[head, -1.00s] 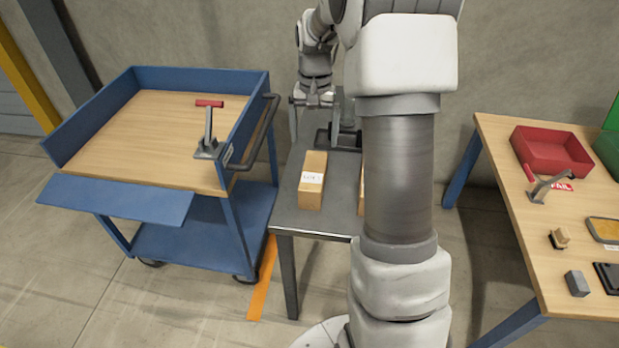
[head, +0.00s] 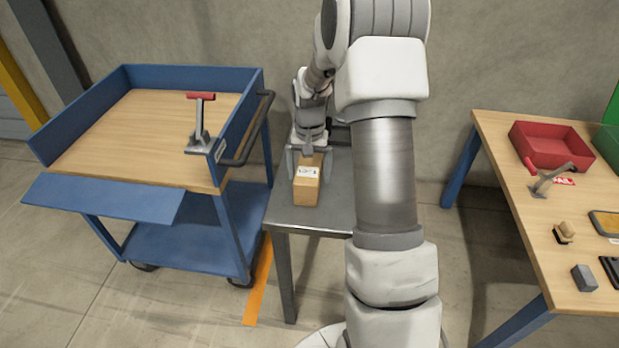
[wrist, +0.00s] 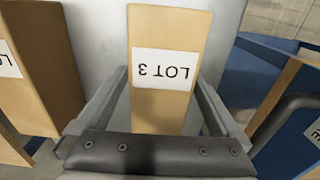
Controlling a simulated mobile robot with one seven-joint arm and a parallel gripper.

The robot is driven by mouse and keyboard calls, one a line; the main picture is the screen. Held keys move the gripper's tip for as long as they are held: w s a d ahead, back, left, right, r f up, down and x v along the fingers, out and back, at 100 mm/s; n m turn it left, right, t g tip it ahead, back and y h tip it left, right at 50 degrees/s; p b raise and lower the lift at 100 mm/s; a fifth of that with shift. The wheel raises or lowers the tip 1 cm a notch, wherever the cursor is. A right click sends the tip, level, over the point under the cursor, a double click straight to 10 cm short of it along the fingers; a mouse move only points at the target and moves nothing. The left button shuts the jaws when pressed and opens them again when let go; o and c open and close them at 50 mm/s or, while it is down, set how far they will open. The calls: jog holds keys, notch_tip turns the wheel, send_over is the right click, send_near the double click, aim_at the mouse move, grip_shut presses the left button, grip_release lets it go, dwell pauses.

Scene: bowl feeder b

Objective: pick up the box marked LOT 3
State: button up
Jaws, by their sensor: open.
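The tan cardboard box marked LOT 3 (head: 306,190) stands on the grey metal table (head: 285,216), near its left side. In the wrist view the box (wrist: 168,28) shows its white label upside down, reading LOT 3. My gripper (head: 309,163) is open at the far part of the box. Its fingers stand on the left and right sides of the box, and in the wrist view the gripper (wrist: 158,95) has the box between its fingers. I cannot tell whether either finger touches it.
Another tan labelled box (wrist: 45,70) stands close beside one finger in the wrist view; my arm hides it in the head view. A blue cart (head: 192,115) with a handle stands left. A wooden table (head: 510,185) with a red bin (head: 551,147) is at right.

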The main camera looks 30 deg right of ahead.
jog(key=shift+f, duration=0.4)
jog(key=shift+r, duration=0.1)
grip_shut()
